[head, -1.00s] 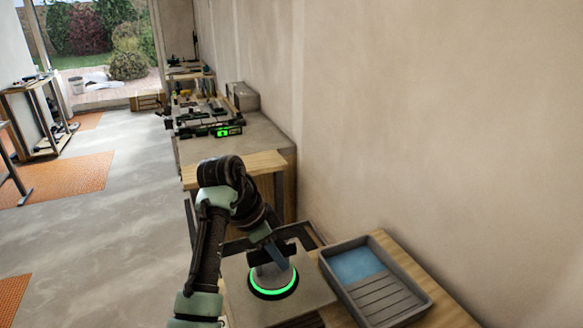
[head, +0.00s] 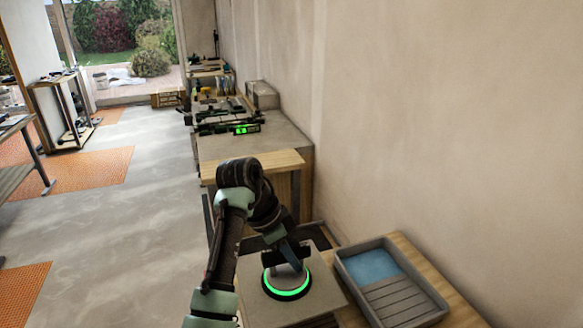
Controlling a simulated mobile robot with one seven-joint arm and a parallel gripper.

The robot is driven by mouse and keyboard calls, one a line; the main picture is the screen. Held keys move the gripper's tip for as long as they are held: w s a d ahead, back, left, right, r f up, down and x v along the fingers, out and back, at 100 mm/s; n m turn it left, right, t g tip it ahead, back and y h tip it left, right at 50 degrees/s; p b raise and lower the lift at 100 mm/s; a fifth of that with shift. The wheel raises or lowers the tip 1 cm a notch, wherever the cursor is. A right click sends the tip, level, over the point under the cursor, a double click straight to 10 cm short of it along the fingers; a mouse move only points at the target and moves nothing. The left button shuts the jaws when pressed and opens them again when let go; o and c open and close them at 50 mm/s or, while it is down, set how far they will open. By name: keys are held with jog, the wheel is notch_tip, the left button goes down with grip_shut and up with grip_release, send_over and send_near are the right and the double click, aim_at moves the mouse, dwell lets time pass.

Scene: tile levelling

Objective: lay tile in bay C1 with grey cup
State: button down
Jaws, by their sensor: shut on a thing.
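My gripper (head: 285,256) is shut on the grey suction cup (head: 290,276), which has a lit green ring around its base. The cup sits on a flat grey-beige tile (head: 325,296) below it, in the lower middle of the head view. The arm covers part of the tile's left side. A bench with a grey top (head: 270,140) stands further along the wall, with a device showing a green display (head: 246,129) on it. I cannot make out bay C1 by any label.
A grey tray (head: 432,304) with blue water and a ribbed slope stands on a wooden top to the right of the tile. A wooden board (head: 255,165) is at the bench's near end. The wall bounds the right. Grey floor (head: 130,220) with orange mats (head: 88,180) is open at left.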

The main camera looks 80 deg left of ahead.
aim_at(292, 269)
jog(key=shift+f+b, duration=0.65)
jog(key=shift+f, duration=0.85)
jog(key=shift+f, duration=0.25)
jog(key=shift+f+b, duration=0.6)
jog(key=shift+f, duration=0.8)
jog(key=shift+f+b, duration=0.4)
jog(key=shift+f, duration=0.5)
dwell(0.7)
jog(key=c, duration=0.6)
grip_release()
jog(key=shift+c, duration=0.2)
jog(key=shift+o, duration=0.2)
jog(key=shift+f, duration=0.1)
